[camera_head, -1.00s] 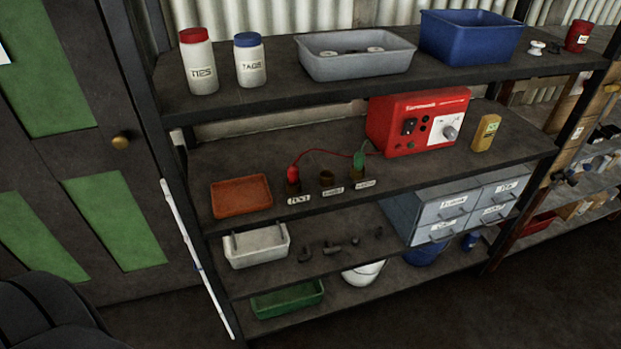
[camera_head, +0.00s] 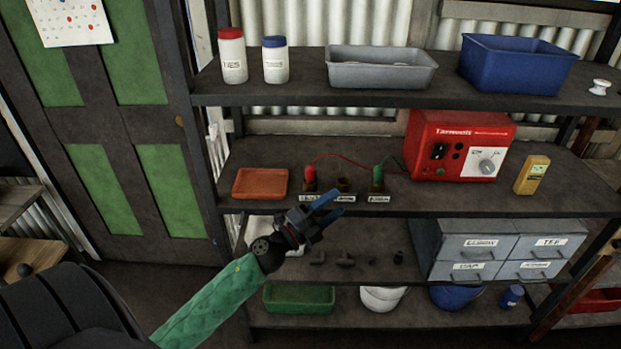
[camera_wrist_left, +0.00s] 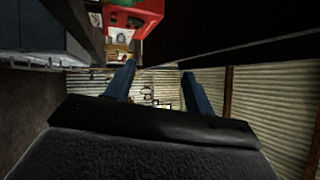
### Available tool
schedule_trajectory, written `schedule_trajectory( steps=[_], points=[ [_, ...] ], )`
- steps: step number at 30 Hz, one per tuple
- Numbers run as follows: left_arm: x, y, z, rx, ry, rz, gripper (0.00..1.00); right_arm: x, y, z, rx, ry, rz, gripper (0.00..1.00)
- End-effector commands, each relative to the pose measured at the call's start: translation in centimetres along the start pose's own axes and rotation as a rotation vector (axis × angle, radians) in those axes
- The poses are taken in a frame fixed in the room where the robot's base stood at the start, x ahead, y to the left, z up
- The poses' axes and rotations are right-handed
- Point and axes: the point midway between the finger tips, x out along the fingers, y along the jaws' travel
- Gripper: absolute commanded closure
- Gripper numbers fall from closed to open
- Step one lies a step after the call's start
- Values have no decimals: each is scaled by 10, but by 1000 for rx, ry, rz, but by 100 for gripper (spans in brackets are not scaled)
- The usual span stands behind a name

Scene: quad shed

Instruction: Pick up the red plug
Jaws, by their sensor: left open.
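The red plug (camera_head: 310,174) stands upright in the left one of three small labelled holders on the middle shelf. A red cable runs from it toward the red machine (camera_head: 459,146). A green plug (camera_head: 378,174) stands in the right holder; the middle holder (camera_head: 344,186) is empty. My left gripper (camera_head: 332,203) is open and empty, in front of the middle shelf's front edge, lower than the red plug and apart from it. In the left wrist view its two blue fingers (camera_wrist_left: 160,88) are spread with nothing between them; the red plug does not show there. My right gripper is not in view.
An orange tray (camera_head: 260,183) lies left of the red plug. A yellow meter (camera_head: 532,175) stands right of the machine. The upper shelf holds jars, a grey bin (camera_head: 381,72) and a blue bin (camera_head: 517,65). Grey drawers (camera_head: 503,248) and small dark parts sit on the shelf below.

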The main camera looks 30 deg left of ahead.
Motion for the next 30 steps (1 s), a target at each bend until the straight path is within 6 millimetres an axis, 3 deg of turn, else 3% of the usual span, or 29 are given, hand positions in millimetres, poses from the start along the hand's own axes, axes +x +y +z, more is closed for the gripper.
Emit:
schedule_trajectory(
  steps=[4, 8, 11, 17, 24, 30],
  points=[
    [11, -20, -17, 263, 261, 42, 46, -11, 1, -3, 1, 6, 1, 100],
    [9, -18, -21, 489, 473, 145, 46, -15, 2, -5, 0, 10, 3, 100],
    [2, -11, -13, 657, 614, 260, 46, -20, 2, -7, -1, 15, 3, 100],
    [-22, 0, 36, 956, 824, 582, 46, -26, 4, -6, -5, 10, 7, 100],
    [-57, -16, 114, 1169, 910, 992, 46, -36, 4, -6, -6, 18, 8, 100],
    [-72, -31, 145, 1219, 907, 1166, 46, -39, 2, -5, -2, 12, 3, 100]
  ],
)
